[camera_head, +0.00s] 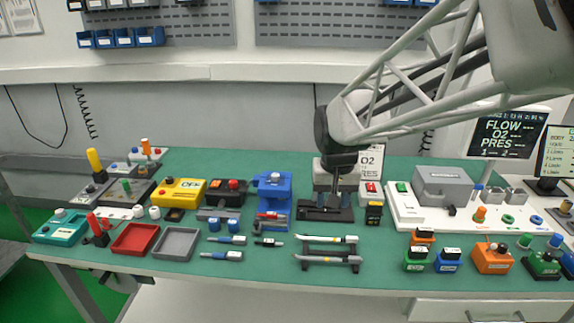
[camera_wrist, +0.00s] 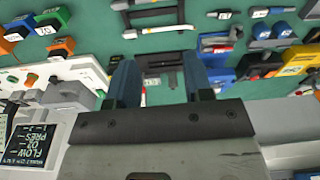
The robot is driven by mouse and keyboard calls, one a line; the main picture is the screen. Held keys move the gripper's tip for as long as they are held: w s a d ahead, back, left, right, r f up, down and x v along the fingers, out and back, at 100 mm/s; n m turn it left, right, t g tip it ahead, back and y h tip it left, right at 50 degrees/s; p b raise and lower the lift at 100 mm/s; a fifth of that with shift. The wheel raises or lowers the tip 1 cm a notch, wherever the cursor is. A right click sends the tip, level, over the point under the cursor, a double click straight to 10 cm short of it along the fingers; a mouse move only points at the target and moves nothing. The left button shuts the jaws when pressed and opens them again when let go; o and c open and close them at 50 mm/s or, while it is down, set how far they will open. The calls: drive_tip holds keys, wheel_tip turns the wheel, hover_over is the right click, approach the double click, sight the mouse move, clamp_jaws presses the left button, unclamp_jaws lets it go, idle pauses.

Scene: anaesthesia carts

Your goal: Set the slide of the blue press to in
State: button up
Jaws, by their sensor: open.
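The blue press (camera_head: 273,185) stands upright near the middle of the green table, left of my gripper. A red and grey part shows low on its front; I cannot tell how far its slide is in. In the head view my gripper (camera_head: 336,188) hangs above a black base and is small and dark.
A black base (camera_head: 325,213) is under my gripper. A yellow box (camera_head: 180,190) and a red-buttoned dark box (camera_head: 229,191) stand left of the press. Blue-and-white pens (camera_head: 222,256) and a black rack (camera_head: 328,260) lie in front. A grey case (camera_head: 442,185) is right.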

drive_tip(key=w+a+f, duration=0.5)
drive_tip(key=w+a, duration=0.3)
drive_tip(key=a, duration=0.2)
drive_tip(key=n+g, duration=0.1)
hover_over(256, 222)
wheel_tip(256, 222, down, 8)
drive_tip(key=shift+f, duration=3.9)
drive_tip(key=shift+c, duration=0.2)
clamp_jaws()
